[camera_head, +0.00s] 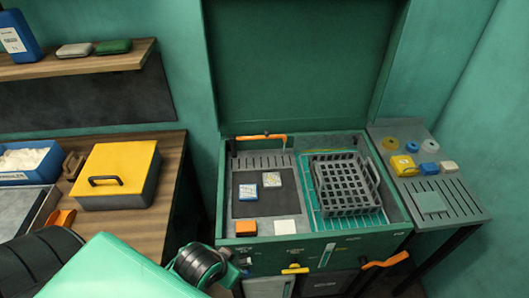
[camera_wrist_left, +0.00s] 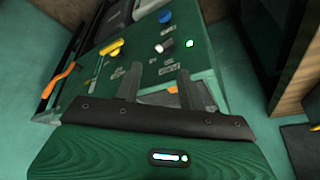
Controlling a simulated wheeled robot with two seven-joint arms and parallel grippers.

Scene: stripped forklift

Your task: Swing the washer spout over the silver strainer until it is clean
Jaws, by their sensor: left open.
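The washer is a green open-topped cabinet (camera_head: 405,213) with its lid raised. An orange-handled bar (camera_head: 262,137), possibly the spout, lies along its back edge. A grey mesh basket (camera_head: 345,185) sits on a rack in the right half of the tub. I cannot make out a silver strainer. My left arm comes in at the bottom of the head view. In the left wrist view my left gripper (camera_wrist_left: 158,86) is open, its two dark fingers apart and empty before the washer's front panel (camera_wrist_left: 135,62). My right gripper is not in view.
The panel carries a yellow handle (camera_wrist_left: 111,47), a blue button (camera_wrist_left: 165,16) and a dark knob (camera_wrist_left: 164,46). A side shelf (camera_head: 452,203) with small jars and blocks stands at right. A yellow-lidded box (camera_head: 118,165) sits on the wooden bench at left.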

